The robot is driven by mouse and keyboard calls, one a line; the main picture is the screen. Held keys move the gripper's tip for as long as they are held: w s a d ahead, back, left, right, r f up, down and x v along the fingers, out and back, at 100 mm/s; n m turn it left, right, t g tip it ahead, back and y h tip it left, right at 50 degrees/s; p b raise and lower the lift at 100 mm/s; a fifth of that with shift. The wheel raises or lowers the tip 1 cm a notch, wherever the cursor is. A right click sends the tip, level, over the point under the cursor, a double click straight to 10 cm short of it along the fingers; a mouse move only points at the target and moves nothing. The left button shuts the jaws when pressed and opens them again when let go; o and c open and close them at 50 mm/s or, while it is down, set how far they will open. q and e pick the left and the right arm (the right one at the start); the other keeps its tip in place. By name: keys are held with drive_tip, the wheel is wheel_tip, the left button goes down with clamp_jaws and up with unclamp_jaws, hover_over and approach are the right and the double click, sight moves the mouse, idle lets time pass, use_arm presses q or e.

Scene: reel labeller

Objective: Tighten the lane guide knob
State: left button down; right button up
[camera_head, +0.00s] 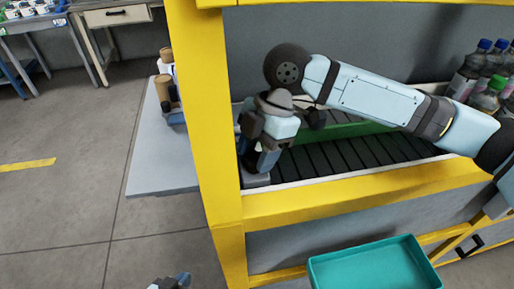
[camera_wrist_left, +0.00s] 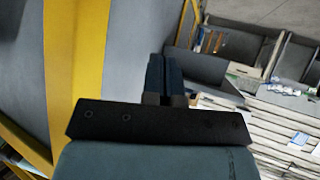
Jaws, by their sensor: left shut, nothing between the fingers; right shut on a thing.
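My right arm reaches in from the right over the conveyor (camera_head: 350,155), and its gripper (camera_head: 262,165) points down at the conveyor's left end. It is shut, apparently on the lane guide knob, but its own body hides the fingertips and what they hold. The green lane guide (camera_head: 345,130) runs along the belt behind the gripper. A small black rounded part (camera_head: 316,118) shows just right of the gripper; I cannot tell what it is. My left gripper (camera_head: 172,282) is at the bottom edge, away from the machine; its shut, empty fingers show in the left wrist view (camera_wrist_left: 158,75).
A yellow frame post (camera_head: 205,120) and rail (camera_head: 340,190) border the conveyor. A teal tray (camera_head: 370,264) is below. Bottles (camera_head: 470,70) stand at the right end. A grey side table (camera_head: 160,160) holds small items left of the post. The floor further left is open.

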drive_tip(key=shift+s+r+m+p, duration=0.1)
drive_tip(key=shift+r+m+p, duration=0.2)
drive_tip(key=shift+m+p, duration=0.65)
drive_tip(key=shift+f+m+t+y+p, duration=0.3)
drive_tip(key=shift+m+t+p, duration=0.15)
drive_tip(key=shift+p, duration=0.4)
use_arm(q)
drive_tip(key=shift+s+a+r, duration=0.1)
drive_tip(key=shift+a+r, duration=0.05)
drive_tip(key=shift+r, duration=0.35)
drive_tip(key=shift+s+a+r, duration=0.1)
drive_tip(key=shift+a+r, duration=0.05)
drive_tip(key=shift+r, duration=0.35)
use_arm(e)
drive_tip(key=o, duration=0.7)
drive_tip(key=shift+o, duration=1.1)
use_arm(q)
drive_tip(key=shift+d+r, duration=0.1)
drive_tip(key=shift+r, duration=0.15)
